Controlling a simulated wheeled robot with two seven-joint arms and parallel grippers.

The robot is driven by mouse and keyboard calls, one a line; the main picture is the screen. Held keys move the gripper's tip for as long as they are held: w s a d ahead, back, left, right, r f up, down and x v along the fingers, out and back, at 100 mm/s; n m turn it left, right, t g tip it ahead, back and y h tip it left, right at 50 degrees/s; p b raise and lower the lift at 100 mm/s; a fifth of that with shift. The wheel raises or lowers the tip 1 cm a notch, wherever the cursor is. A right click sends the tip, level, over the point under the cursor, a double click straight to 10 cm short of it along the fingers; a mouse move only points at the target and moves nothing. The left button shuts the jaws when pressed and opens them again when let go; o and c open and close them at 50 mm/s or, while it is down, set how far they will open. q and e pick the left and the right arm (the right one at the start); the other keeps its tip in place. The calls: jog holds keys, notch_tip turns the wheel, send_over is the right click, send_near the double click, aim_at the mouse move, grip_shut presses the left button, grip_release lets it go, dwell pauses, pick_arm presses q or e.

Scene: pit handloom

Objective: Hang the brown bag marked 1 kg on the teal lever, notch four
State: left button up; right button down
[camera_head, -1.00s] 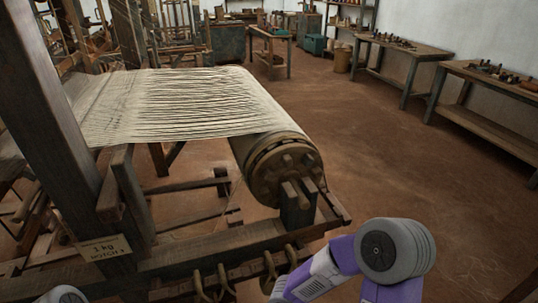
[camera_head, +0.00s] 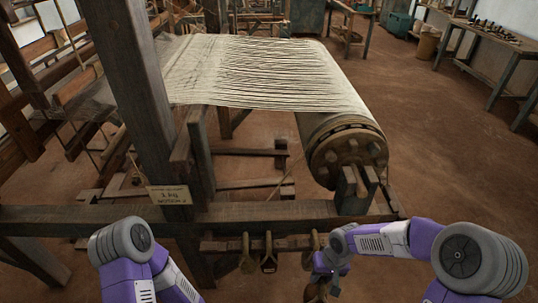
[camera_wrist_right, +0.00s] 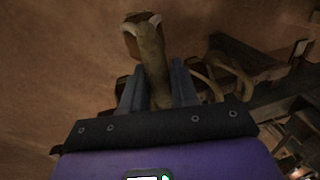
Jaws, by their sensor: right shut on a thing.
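My right gripper (camera_head: 322,283) is low in the head view, just below the rail on the near side of the loom. In the right wrist view its fingers (camera_wrist_right: 157,88) are shut on a tan-brown strap or bag loop (camera_wrist_right: 152,60), with a darker brown body beyond it. No weight mark on this bag is readable. Other brown loops (camera_head: 268,256) hang from the rail to the left. A card (camera_head: 168,195) on the loom post appears to read 1 kg, notch 4. I cannot make out a teal lever. My left arm shows at lower left; its gripper is out of view.
The loom's thick post (camera_head: 130,90) and low front beam (camera_head: 60,218) stand close ahead. The warp roller (camera_head: 345,150) sticks out above the rail. More loops (camera_wrist_right: 212,80) are beside the right gripper. Open brown floor lies right of the loom, before the workbenches (camera_head: 490,40).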

jog(key=shift+w+d+r, duration=0.75)
jog(key=shift+w+r, duration=0.2)
jog(key=shift+r, duration=0.05)
